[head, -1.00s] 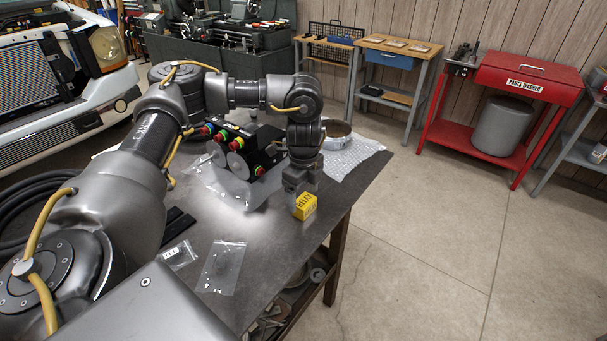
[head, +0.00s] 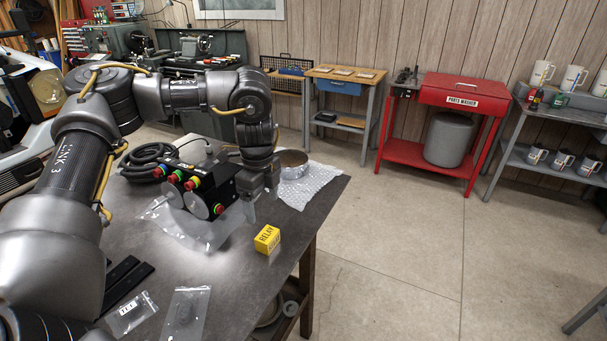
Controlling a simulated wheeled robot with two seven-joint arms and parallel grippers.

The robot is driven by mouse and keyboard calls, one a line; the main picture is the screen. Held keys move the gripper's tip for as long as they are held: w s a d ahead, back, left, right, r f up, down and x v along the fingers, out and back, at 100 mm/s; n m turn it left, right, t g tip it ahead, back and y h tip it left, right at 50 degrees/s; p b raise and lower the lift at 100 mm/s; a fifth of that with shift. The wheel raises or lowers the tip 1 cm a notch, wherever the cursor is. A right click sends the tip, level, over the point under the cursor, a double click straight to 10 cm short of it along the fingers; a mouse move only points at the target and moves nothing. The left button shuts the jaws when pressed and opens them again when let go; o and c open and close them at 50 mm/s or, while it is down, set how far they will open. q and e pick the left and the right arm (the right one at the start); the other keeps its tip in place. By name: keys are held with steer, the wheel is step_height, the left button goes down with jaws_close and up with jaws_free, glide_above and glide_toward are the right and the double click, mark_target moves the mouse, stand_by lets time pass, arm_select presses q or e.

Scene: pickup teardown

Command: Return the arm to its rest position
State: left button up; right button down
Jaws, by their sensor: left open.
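My left arm comes in from the left and bends down at the wrist. Its left gripper (head: 262,192) hangs over the workbench (head: 225,275), beside the right end of the black device with red, yellow and green buttons. The device partly hides it, and the jaws are open with nothing seen in them. A yellow relay box (head: 267,239) stands on the bench near its right edge, apart from and below the gripper in the picture. My right gripper is not in view.
The black button device (head: 205,193) stands on the bench by the gripper. A round metal ring (head: 292,163) lies on bubble wrap (head: 312,188) behind it. Clear bags (head: 185,312) and black strips (head: 125,283) lie in front. The floor right of the bench is free.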

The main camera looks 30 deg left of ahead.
mark_target(266, 234)
arm_select(q)
step_height(266, 234, down, 12)
steer(key=shift+f, duration=0.2)
steer(key=shift+r, duration=0.15)
stand_by(0.4)
stand_by(0.3)
